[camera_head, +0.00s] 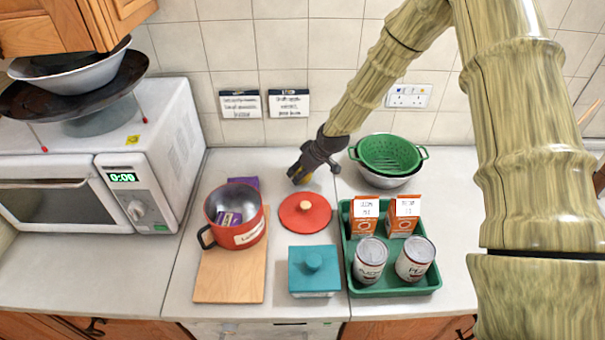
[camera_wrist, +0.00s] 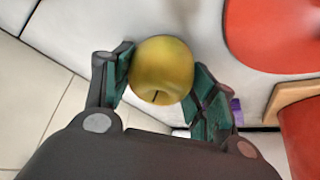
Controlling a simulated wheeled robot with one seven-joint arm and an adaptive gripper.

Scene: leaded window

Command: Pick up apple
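The apple (camera_wrist: 161,70) is yellow-green and sits between the two fingers of my gripper (camera_wrist: 163,72) in the wrist view. Both dark fingers with teal pads appear to touch its sides, so my gripper looks shut on it. In the head view my gripper (camera_head: 314,171) is low over the back of the counter, near the tiled wall. Only a small yellow patch of the apple (camera_head: 306,178) shows there; the rest is hidden by my gripper. I cannot tell whether the apple touches the counter.
A red lid (camera_head: 289,218) lies just in front. A red pot (camera_head: 229,238) stands on a wooden board (camera_head: 212,283) at left. A green colander (camera_head: 390,153) is right of my gripper. A green tray (camera_head: 398,288) holds cans and boxes. A teal lidded box (camera_head: 316,279) is in front.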

